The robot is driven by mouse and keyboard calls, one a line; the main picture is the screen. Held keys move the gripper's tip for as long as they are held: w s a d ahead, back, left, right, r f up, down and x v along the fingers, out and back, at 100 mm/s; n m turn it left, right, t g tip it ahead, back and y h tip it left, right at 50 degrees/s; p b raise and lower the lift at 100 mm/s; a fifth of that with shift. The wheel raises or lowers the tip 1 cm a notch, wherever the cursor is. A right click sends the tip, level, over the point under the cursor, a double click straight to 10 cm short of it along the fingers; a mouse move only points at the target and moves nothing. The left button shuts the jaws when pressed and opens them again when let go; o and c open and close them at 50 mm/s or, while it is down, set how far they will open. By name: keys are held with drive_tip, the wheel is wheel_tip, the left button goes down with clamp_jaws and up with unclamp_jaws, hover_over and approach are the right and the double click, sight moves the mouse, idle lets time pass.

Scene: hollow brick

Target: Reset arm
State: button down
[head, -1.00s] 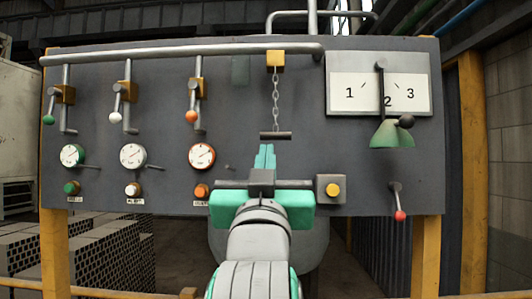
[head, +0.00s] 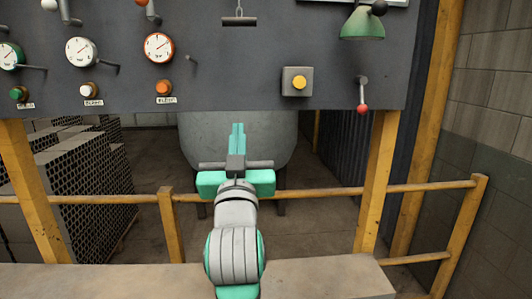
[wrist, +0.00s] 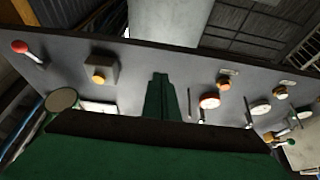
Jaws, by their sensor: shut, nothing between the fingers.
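My gripper (head: 237,140) is in the lower middle of the head view, with its two green fingers together and pointing up. It holds nothing. It is in front of the grey tank below the panel, apart from the panel's controls. In the wrist view my shut fingers (wrist: 158,98) stand in front of the panel, which shows upside down. The grey control panel (head: 220,75) fills the top of the head view. A yellow button on a grey box (head: 297,82) is up and right of my gripper. A hanging chain handle (head: 239,21) is above it.
A red-tipped lever (head: 362,96) and a green lamp shade (head: 362,24) are at right. Several dials, including the red-rimmed one (head: 159,47), are at left. A yellow rail (head: 330,191) crosses behind a concrete ledge (head: 320,278). Stacked hollow bricks (head: 85,190) stand at left.

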drive_tip(key=s+d+f+g, duration=0.1)
drive_tip(key=s+f, duration=0.2)
drive_tip(key=f, duration=1.1)
drive_tip(key=s+d+f+g, duration=0.1)
drive_tip(key=s+f, duration=0.2)
drive_tip(key=f, duration=1.1)
drive_tip(key=s+d+f+g, duration=0.1)
drive_tip(key=s+f+g, duration=0.15)
drive_tip(key=f, duration=1.15)
drive_tip(key=s+d+f+h, duration=0.1)
drive_tip(key=s+d+f, duration=0.1)
drive_tip(key=s+f, duration=1.25)
drive_tip(key=s+f+g, duration=0.2)
drive_tip(key=s+g, duration=0.1)
drive_tip(key=s, duration=1.9)
drive_tip(key=shift+s+d+m+h, duration=0.2)
drive_tip(key=shift+d+m+h, duration=0.1)
drive_tip(key=shift+d+m, duration=0.15)
